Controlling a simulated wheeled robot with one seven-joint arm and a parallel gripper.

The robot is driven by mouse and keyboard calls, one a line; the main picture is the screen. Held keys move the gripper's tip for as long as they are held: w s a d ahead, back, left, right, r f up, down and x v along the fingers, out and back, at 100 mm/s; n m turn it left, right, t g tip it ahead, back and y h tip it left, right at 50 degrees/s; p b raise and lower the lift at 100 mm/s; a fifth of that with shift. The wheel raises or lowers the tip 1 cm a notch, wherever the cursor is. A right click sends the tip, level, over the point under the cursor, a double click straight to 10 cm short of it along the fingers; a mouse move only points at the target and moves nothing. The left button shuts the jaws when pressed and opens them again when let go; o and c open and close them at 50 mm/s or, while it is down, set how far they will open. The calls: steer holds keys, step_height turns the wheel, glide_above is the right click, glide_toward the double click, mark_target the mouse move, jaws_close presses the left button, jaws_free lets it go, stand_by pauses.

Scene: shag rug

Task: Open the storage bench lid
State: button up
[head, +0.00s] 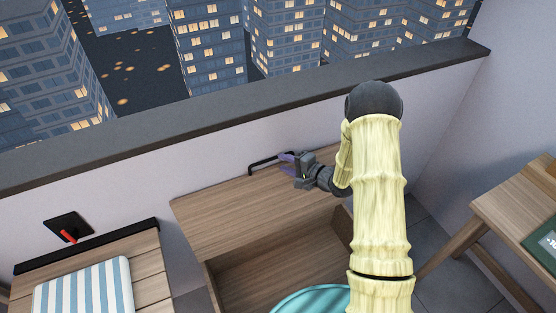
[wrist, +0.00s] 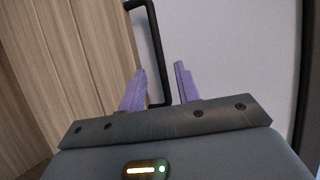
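The wooden storage bench (head: 209,279) stands against the pale wall, and its inside shows. Its lid (head: 235,211) is raised and tilted back toward the wall, with the black bar handle (head: 262,164) at its upper edge. My gripper (head: 287,158) is at the right end of the handle. In the wrist view, the purple fingers of my gripper (wrist: 160,72) are spread apart. The handle (wrist: 158,45) runs between them in the picture, with gaps visible beside it; I cannot tell whether either finger touches it. My arm hides the right part of the bench.
A round teal thing (head: 312,300) shows at the front of the bench, partly cut off. A slatted seat (head: 147,254) with a striped cushion (head: 84,291) is at left. A wooden table (head: 502,207) stands at right. A dark ledge (head: 210,118) tops the wall.

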steer(key=shift+x, duration=1.9)
jaws_close()
